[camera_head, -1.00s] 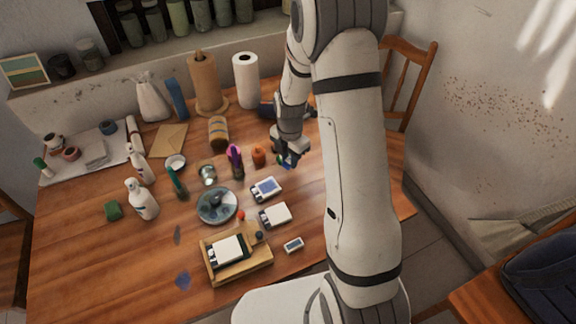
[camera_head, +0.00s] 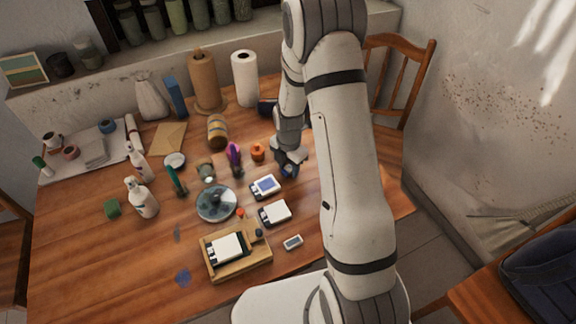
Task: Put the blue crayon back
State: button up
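My gripper (camera_head: 288,168) is low over the table, right of the orange pot and just behind a small white box with a blue top (camera_head: 266,187). Its fingers are small, dark and partly covered by the wrist, so I cannot tell if they are open or shut. A bluish patch shows at the fingertips; I cannot tell whether it is the blue crayon or part of the gripper. No crayon is clearly recognisable elsewhere. A cup with purple items (camera_head: 235,162) stands left of the orange pot (camera_head: 257,152).
A dark round plate (camera_head: 216,204), a white bottle (camera_head: 142,200) and paper rolls (camera_head: 245,80) stand around.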

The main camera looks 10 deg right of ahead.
aim_at(289, 168)
jog(key=shift+o, duration=0.3)
jog(key=s+r+m+t, duration=0.1)
jog(key=s+r+m, duration=0.4)
jog(key=r, duration=0.7)
jog(key=s+r+m, duration=0.4)
jog(key=r+m, duration=0.2)
jog(key=r, duration=0.6)
jog(key=s+r+m+t, duration=0.1)
jog(key=s+r+m, duration=0.3)
jog(key=s+m, duration=0.8)
jog(key=shift+s+r+m+t, duration=0.4)
jog(key=shift+m, duration=0.5)
jog(key=shift+d, duration=0.15)
jog(key=shift+c, duration=0.8)
